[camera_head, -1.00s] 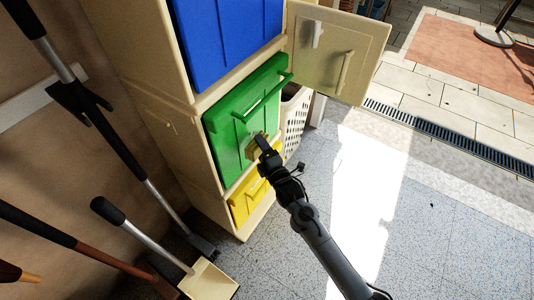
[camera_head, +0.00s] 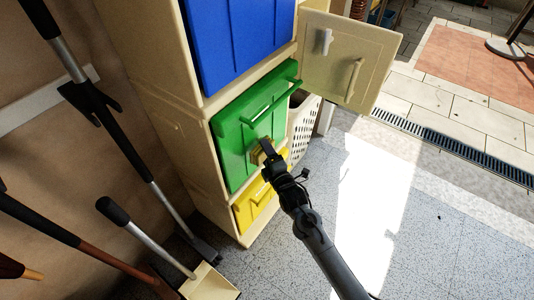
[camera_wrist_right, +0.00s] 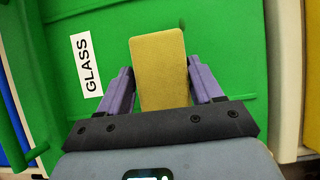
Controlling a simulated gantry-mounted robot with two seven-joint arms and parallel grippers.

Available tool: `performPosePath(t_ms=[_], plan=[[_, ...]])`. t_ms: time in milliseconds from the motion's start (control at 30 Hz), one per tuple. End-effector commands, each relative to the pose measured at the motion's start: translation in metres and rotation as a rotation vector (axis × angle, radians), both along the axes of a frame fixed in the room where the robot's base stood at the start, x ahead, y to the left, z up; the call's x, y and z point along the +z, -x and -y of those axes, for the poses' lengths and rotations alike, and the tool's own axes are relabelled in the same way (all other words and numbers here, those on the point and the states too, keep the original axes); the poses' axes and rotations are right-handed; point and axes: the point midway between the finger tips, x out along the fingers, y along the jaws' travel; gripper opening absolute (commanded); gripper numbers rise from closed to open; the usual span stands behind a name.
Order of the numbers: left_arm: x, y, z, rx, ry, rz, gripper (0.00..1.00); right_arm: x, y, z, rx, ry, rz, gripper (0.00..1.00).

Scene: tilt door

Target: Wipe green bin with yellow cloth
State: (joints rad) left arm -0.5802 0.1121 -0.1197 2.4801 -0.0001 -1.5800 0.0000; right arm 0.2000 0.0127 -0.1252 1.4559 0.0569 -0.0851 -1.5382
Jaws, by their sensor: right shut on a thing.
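The green bin (camera_head: 240,140) is the middle one in a cream cabinet, with its front tilted out a little and a bar handle (camera_head: 270,101) near the top. In the right wrist view its green face (camera_wrist_right: 225,40) fills the background, with a white GLASS label (camera_wrist_right: 86,65). My right gripper (camera_head: 268,150) is shut on the yellow cloth (camera_wrist_right: 158,68), a flat block-like pad between its two fingers. The cloth (camera_head: 258,154) is at the lower right of the bin front; whether it presses on it I cannot tell. My left gripper is not in view.
A blue bin (camera_head: 240,40) is above and a yellow bin (camera_head: 255,200) below. A cream cabinet door (camera_head: 345,60) stands open at the upper right. A white basket (camera_head: 303,125) is behind. Brooms and a dustpan (camera_head: 208,283) stand at the left. Floor at right is clear.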

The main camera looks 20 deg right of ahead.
Motion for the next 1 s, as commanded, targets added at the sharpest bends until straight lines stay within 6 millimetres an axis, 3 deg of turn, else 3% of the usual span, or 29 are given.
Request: performPosePath(t_ms=[1000], plan=[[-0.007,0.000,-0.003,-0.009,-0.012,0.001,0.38,0.001,-0.017,-0.012,0.000,0.000,0.002,0.41]])
